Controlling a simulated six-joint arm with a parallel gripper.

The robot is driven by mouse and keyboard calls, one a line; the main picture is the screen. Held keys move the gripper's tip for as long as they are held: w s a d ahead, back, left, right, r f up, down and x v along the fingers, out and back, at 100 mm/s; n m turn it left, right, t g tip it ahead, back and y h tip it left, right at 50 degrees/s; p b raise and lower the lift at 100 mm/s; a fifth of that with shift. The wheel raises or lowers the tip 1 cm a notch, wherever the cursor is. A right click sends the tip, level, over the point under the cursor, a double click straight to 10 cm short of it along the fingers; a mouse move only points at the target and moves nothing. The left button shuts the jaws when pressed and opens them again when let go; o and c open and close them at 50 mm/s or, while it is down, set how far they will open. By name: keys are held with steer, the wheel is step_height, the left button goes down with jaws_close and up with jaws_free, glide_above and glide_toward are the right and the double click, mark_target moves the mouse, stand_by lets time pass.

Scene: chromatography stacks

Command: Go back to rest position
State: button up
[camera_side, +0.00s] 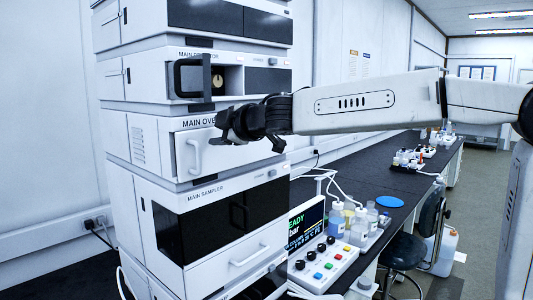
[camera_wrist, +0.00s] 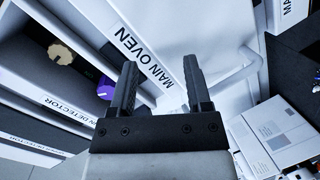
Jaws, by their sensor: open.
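My gripper (camera_side: 226,128) is in front of the main oven module (camera_side: 160,140), whose label is partly covered by it in the side view. In the wrist view my gripper (camera_wrist: 158,85) has its two black fingers apart, with nothing between them but the white oven front and its "MAIN OVEN" label. The oven's white handle (camera_side: 193,156) is just left of and below the gripper in the side view. It also shows right of the fingers in the wrist view (camera_wrist: 236,72). Whether a finger touches the oven front cannot be told.
Above the oven, the main detector (camera_side: 258,60) has a black handle (camera_side: 190,77) standing out from an open bay. Below is the main sampler (camera_side: 215,220). A control box (camera_side: 320,262), bottles (camera_side: 358,228) and a stool (camera_side: 405,250) stand to the right. Free room lies over the bench.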

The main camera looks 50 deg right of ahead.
steer(key=s+d+f+m+g, duration=0.1)
steer(key=s+f+m+g, duration=0.3)
steer(key=f, duration=0.6)
steer(key=s+d+f+m+g, duration=0.2)
steer(key=s+f, duration=0.3)
steer(key=f, duration=0.5)
steer(key=s+d+f+m+g, duration=0.1)
steer(key=s+f+m+g, duration=0.3)
steer(key=f, duration=0.6)
steer(key=s+f+m+g, duration=0.2)
steer(key=s+f, duration=0.5)
steer(key=s, duration=0.3)
steer(key=shift+s+f+g+y, duration=0.25)
steer(key=shift+s+g+y, duration=0.15)
steer(key=shift+a, duration=0.1)
